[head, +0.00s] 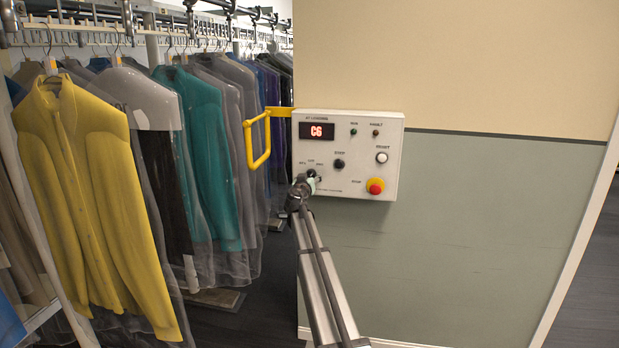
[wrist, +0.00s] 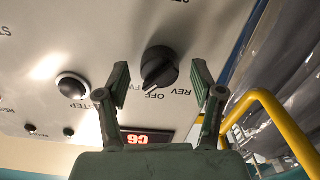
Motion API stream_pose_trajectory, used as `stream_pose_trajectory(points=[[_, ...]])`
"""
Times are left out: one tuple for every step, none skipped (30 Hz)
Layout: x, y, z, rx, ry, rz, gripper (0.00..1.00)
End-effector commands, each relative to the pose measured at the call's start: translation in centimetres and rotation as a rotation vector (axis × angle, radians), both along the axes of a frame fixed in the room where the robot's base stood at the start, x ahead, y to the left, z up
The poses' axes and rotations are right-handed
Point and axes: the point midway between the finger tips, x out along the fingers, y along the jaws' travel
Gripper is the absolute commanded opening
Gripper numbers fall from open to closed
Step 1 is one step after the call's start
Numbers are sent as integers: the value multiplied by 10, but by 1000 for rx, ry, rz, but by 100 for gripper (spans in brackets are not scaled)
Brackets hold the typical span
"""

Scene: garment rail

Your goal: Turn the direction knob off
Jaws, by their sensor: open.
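The black direction knob (wrist: 160,67) is on the white control panel (head: 391,140). In the wrist view its pointer end slants down and left, to the side of the OFF mark where partly hidden F lettering shows. REV is on the other side. My gripper (wrist: 161,74) is open, with one green finger on each side of the knob. Gaps show between the fingers and the knob, with no clear contact. In the head view my gripper (head: 304,182) is at the panel's lower left and partly covers the knob.
A yellow bar handle (head: 250,142) juts out left of the panel. The panel also has a black STEP button (head: 339,164), a white RESET button (head: 382,158), a red stop button (head: 375,186) and a display (head: 317,131) reading C6. Bagged garments (head: 90,190) hang at left.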

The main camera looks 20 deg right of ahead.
Motion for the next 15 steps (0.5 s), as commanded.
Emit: stream_pose_trajectory(points=[[1, 0, 0, 0, 0, 0, 67], [1, 0, 0, 0, 0, 0, 67], [0, 0, 0, 0, 0, 0, 67], [0, 0, 0, 0, 0, 0, 67], [0, 0, 0, 0, 0, 0, 67], [0, 0, 0, 0, 0, 0, 67], [0, 0, 0, 0, 0, 0, 67], [0, 0, 0, 0, 0, 0, 56], [0, 0, 0, 0, 0, 0, 42], [0, 0, 0, 0, 0, 0, 31], [0, 0, 0, 0, 0, 0, 21], [0, 0, 0, 0, 0, 0, 7], [0, 0, 0, 0, 0, 0, 6], [0, 0, 0, 0, 0, 0, 6], [0, 0, 0, 0, 0, 0, 6]])
